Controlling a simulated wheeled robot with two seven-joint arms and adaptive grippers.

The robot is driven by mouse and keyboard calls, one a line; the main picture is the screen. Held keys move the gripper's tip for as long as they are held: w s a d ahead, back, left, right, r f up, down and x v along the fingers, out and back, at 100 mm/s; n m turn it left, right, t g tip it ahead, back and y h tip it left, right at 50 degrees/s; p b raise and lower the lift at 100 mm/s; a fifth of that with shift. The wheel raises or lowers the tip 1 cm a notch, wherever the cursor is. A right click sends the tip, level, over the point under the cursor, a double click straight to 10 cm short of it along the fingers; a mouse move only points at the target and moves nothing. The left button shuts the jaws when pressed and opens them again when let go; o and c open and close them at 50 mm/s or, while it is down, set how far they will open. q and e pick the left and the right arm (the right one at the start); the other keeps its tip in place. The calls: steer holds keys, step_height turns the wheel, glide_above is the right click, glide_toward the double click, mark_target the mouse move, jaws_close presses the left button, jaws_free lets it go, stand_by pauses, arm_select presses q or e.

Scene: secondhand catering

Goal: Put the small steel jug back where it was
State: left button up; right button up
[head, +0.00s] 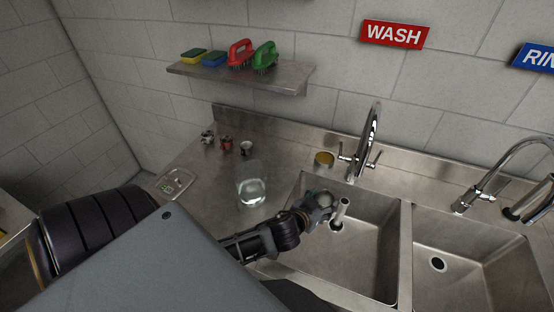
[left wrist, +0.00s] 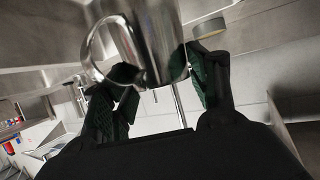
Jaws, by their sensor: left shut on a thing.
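The small steel jug (left wrist: 150,40) is shiny, with a loop handle at its left in the left wrist view. My left gripper (left wrist: 163,82) is shut on it, with a dark finger pad on either side of its lower part. There the jug is small and mostly hidden by the fingers. My right gripper is not in view.
A clear container (head: 251,187) stands on the steel counter left of the basin. Sponges and brushes lie on the wall shelf (head: 240,80).

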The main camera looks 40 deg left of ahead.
arm_select(q)
steer(key=shift+s+f+b, duration=0.1)
steer(key=shift+f+b, duration=0.2)
steer(key=shift+f, duration=0.1)
steer(key=shift+f, duration=0.1)
